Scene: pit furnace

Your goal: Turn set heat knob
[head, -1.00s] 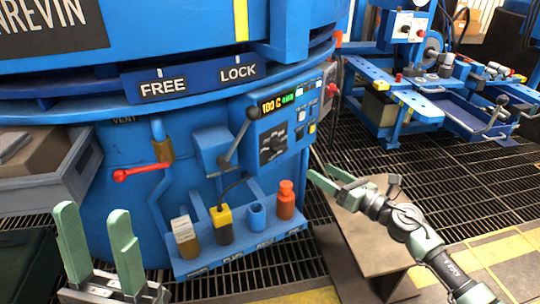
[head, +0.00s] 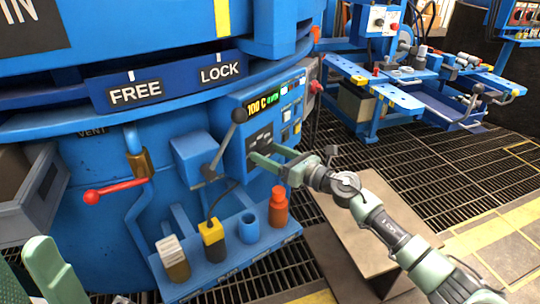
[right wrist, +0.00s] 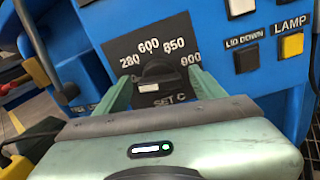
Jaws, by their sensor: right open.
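In the head view the right gripper (head: 270,155) is at the control panel (head: 290,112) and partly hides the dial plate. The display (head: 263,104) reads 100 C. My left gripper (head: 50,268) shows only in part at the lower left.
A grey lever with a black ball (head: 239,115) stands just left of the panel. A shelf (head: 225,268) below holds several items, including an orange bottle (head: 278,207). LAMP (right wrist: 291,45) and LID DOWN (right wrist: 246,60) buttons sit right of the knob. A red-handled valve (head: 92,196) is further left.

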